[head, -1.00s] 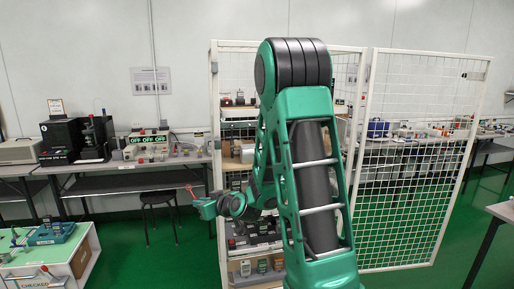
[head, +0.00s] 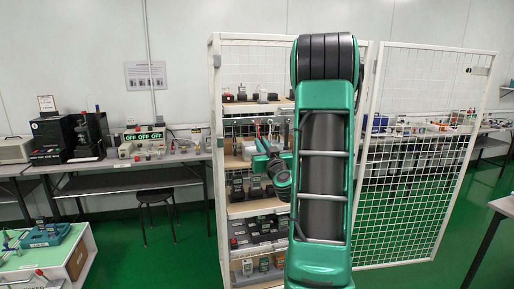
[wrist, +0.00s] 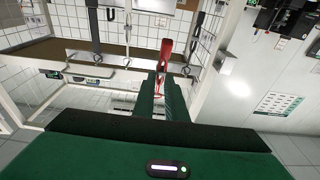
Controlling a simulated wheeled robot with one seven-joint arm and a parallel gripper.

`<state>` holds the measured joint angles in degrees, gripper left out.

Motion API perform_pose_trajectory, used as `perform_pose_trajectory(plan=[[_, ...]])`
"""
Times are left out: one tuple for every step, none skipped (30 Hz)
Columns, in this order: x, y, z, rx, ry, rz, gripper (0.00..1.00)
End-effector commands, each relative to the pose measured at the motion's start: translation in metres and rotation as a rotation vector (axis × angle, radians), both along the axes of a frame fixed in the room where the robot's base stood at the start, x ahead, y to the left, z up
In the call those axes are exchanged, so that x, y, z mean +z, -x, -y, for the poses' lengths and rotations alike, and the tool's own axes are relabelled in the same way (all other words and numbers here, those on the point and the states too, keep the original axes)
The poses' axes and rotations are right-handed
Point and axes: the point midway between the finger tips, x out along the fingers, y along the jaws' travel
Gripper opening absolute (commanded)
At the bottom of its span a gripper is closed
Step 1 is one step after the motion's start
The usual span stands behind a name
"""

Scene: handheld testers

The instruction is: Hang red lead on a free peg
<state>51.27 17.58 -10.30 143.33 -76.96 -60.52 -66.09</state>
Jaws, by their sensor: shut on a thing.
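My gripper (wrist: 160,92) is shut on the red lead (wrist: 166,50), which stands out beyond the fingertips in the wrist view. In the head view my gripper (head: 264,146) is at the open front of the cage cabinet, by its upper middle shelf. Black leads hang near it in the wrist view, one at the left (wrist: 95,28) and one right of the middle (wrist: 195,30).
The cabinet's left post (head: 216,150) stands close left of my gripper. Shelves with small testers (head: 258,188) lie below, and more items (head: 245,97) stand above. The open mesh door (head: 425,150) is at the right. A workbench (head: 120,163) stands at the left.

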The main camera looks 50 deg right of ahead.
Motion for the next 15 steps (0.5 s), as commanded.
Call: perform_pose_trajectory(plan=[[0.000,-0.002,0.002,-0.001,0.002,-0.001,0.00],[0.000,-0.003,0.004,-0.001,0.003,-0.001,0.00],[0.000,-0.004,0.006,-0.002,0.002,0.000,0.00],[0.000,-0.005,0.007,-0.003,0.002,-0.001,0.00],[-0.001,-0.006,0.008,-0.003,0.002,0.000,0.00],[-0.001,-0.008,0.009,-0.003,0.002,0.000,0.00],[-0.001,-0.009,0.010,-0.004,0.003,0.000,0.00],[-0.001,-0.011,0.011,-0.004,0.002,0.001,0.00],[0.000,-0.012,0.012,-0.004,0.002,0.001,0.00],[-0.001,-0.013,0.013,-0.004,0.003,0.000,0.00],[-0.001,-0.015,0.014,-0.004,0.002,0.001,0.00],[-0.001,-0.016,0.015,-0.004,0.002,0.000,0.00],[-0.002,-0.018,0.015,-0.004,0.003,0.000,0.00],[-0.002,-0.019,0.016,-0.004,0.002,0.000,0.00],[-0.002,-0.021,0.017,-0.003,0.002,0.000,0.00]])
